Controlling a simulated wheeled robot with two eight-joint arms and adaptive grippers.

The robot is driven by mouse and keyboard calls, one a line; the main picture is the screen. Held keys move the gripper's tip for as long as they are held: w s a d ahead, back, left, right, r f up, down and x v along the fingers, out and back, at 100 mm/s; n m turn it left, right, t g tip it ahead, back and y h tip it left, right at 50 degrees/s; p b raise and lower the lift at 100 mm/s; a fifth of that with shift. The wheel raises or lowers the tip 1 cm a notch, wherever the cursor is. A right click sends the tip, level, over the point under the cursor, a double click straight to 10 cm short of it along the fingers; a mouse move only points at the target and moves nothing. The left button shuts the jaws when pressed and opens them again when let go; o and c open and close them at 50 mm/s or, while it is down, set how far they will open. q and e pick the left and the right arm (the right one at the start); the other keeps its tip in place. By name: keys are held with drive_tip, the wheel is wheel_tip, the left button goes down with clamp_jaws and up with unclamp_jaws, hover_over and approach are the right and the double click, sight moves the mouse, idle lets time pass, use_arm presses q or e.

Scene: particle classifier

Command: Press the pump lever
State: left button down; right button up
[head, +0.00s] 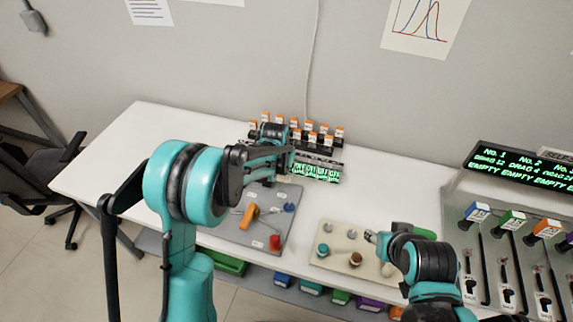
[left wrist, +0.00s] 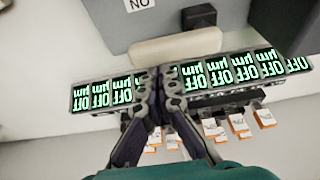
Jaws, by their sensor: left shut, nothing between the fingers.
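A grey panel (head: 230,225) on the white table carries an orange lever (head: 250,215), a blue knob (head: 289,207) and a red knob (head: 275,242). I cannot tell for sure which part is the pump lever. My left gripper (head: 288,158) is over the row of small green-lit displays (head: 318,172), behind the panel. In the left wrist view its shut, empty fingers (left wrist: 158,74) are in front of the displays, close to a cream bar (left wrist: 178,47) at the panel's edge. My right gripper (head: 371,237) is beside the beige board; its finger opening is too small to read.
The beige board (head: 335,262) holds several round knobs. Orange-capped blocks (head: 325,128) stand behind the displays. A machine with levers and a green-text screen (head: 515,165) stands at the right. The table's left part (head: 125,155) is clear. A chair (head: 40,185) is at the left.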

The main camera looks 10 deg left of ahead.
use_arm(q)
drive_tip(key=shift+s+m, duration=0.3)
drive_tip(key=shift+m, duration=0.1)
idle(0.3)
drive_tip(key=s+m, duration=0.1)
drive_tip(key=m, duration=0.1)
drive_tip(key=s+m+h, duration=0.1)
drive_tip(key=m, duration=0.1)
drive_tip(key=shift+s+a+g+h+b, duration=0.15)
drive_tip(key=shift+g+h+b, duration=0.15)
drive_tip(key=shift+g+b, duration=0.1)
drive_tip(key=s+m, duration=0.1)
drive_tip(key=m, duration=0.1)
drive_tip(key=s+a+m+g+h, duration=0.1)
drive_tip(key=m, duration=0.1)
drive_tip(key=shift+m, duration=0.4)
drive_tip(key=m, duration=0.1)
drive_tip(key=s+a+m, duration=0.1)
drive_tip(key=shift+m+g, duration=0.4)
drive_tip(key=a+m, duration=0.1)
drive_tip(key=s+m+g, duration=0.1)
drive_tip(key=m, duration=0.1)
drive_tip(key=shift+a+h, duration=0.3)
drive_tip(key=shift+a, duration=0.05)
drive_tip(key=shift+s+a+b, duration=0.15)
drive_tip(key=shift+a+b, duration=0.15)
drive_tip(key=shift+a, duration=0.45)
